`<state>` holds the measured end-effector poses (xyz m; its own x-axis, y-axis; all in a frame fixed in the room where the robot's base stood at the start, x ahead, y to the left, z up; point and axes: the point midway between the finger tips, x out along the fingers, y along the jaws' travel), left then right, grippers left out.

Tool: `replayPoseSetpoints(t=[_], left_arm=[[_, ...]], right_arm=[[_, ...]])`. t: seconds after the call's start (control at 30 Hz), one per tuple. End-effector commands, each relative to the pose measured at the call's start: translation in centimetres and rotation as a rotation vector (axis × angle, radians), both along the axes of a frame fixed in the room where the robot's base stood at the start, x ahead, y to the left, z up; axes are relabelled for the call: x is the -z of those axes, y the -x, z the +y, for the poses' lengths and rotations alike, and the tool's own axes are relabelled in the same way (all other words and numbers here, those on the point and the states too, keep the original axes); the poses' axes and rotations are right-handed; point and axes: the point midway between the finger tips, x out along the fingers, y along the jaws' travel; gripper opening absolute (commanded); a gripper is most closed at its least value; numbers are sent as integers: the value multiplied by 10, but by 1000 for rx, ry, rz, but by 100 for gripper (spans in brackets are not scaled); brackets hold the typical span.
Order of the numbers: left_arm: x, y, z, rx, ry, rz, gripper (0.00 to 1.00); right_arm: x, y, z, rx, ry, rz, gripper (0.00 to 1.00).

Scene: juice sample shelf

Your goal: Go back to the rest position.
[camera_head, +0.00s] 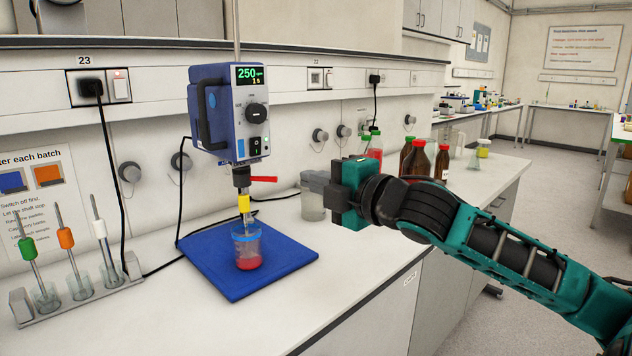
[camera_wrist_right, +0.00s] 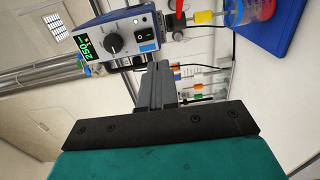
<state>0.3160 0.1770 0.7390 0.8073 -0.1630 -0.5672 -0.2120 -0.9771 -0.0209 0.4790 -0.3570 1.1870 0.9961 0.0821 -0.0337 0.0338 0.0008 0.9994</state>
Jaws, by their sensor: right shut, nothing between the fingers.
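My right gripper (camera_head: 312,182) is shut and empty. It is held in the air over the bench, to the right of the stirrer. In the right wrist view its fingers (camera_wrist_right: 157,85) are together with nothing between them. The blue overhead stirrer (camera_head: 229,112) shows 250 on its display. It also shows in the wrist view (camera_wrist_right: 120,40). Its shaft goes down into a beaker of red liquid (camera_head: 248,250) on a blue mat (camera_head: 210,265). The gripper is apart from the stirrer and beaker. My left gripper is in neither view.
A rack (camera_head: 75,309) with several coloured-handled tools stands at the left. Brown bottles (camera_head: 416,160) and other glassware stand behind my right arm. A clear container (camera_head: 313,207) is partly hidden below the gripper. The front of the white bench (camera_head: 330,290) is clear.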

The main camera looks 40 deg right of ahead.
Motion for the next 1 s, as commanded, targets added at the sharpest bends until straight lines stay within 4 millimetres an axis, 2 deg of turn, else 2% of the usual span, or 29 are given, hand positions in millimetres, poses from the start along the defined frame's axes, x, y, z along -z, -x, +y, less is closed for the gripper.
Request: replayPoseSetpoints(t=[0.43,0.53,0.57,0.67,0.77,0.8,0.9,1.0], left_arm=[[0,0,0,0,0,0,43],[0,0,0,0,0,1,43],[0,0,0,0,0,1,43],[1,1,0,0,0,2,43],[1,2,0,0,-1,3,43],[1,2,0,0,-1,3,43],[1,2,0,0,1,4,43],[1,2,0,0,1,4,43]], right_arm=[[1,0,0,1,-3,2,0],[18,1,-1,18,-43,40,0],[29,2,-1,29,-67,63,0],[82,11,-1,95,-193,180,0],[153,32,7,197,-369,343,0],[181,44,13,244,-443,411,0],[242,79,34,372,-616,573,0],[288,117,59,501,-768,714,0]])
